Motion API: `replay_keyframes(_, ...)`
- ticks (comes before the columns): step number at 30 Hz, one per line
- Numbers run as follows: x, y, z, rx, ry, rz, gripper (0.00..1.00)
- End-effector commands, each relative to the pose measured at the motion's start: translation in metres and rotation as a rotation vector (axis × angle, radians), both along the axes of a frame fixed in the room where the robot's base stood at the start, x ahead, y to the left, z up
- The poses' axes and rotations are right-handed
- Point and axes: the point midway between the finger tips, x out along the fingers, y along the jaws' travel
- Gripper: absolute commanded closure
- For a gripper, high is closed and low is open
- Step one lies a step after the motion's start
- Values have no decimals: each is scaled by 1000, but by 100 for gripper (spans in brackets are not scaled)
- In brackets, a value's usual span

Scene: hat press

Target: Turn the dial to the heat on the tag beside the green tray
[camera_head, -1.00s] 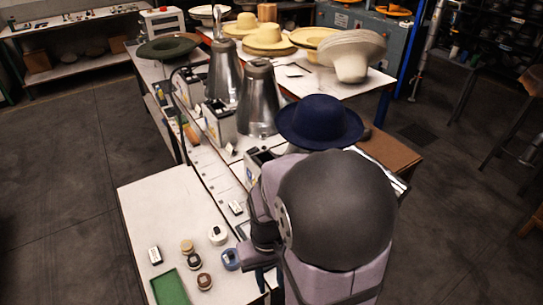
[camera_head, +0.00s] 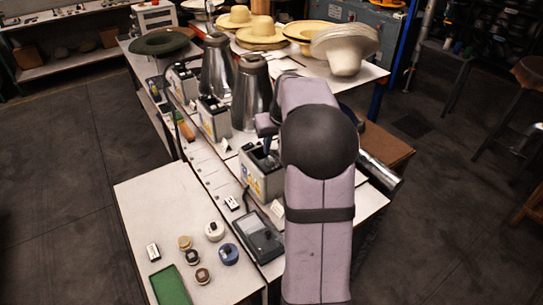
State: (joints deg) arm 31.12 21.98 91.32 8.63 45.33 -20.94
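The green tray (camera_head: 171,287) lies at the front left of the white table. I cannot make out the dial. My gripper (camera_head: 269,147) points down at the top of this box, small and mostly hidden by the wrist. I cannot tell whether it touches anything or how its fingers stand.
A dark meter (camera_head: 261,239) sits in front of the box. Several small round pots, including a blue one (camera_head: 228,254), stand near the tray. Metal cones (camera_head: 251,92) rise behind the box, close to my arm. Another small tag (camera_head: 232,202) lies left of the box.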

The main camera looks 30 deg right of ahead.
Motion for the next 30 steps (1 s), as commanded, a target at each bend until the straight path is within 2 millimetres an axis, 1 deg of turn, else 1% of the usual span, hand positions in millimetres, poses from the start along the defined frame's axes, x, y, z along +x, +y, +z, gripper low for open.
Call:
replay_keyframes(5,1,0,-3,-1,0,3,73)
replay_keyframes(8,4,-1,-10,1,3,3,73)
replay_keyframes(18,20,-4,-49,1,3,2,73)
replay_keyframes(22,24,-6,-60,1,3,2,73)
replay_keyframes(30,27,-7,-68,-1,0,2,73)
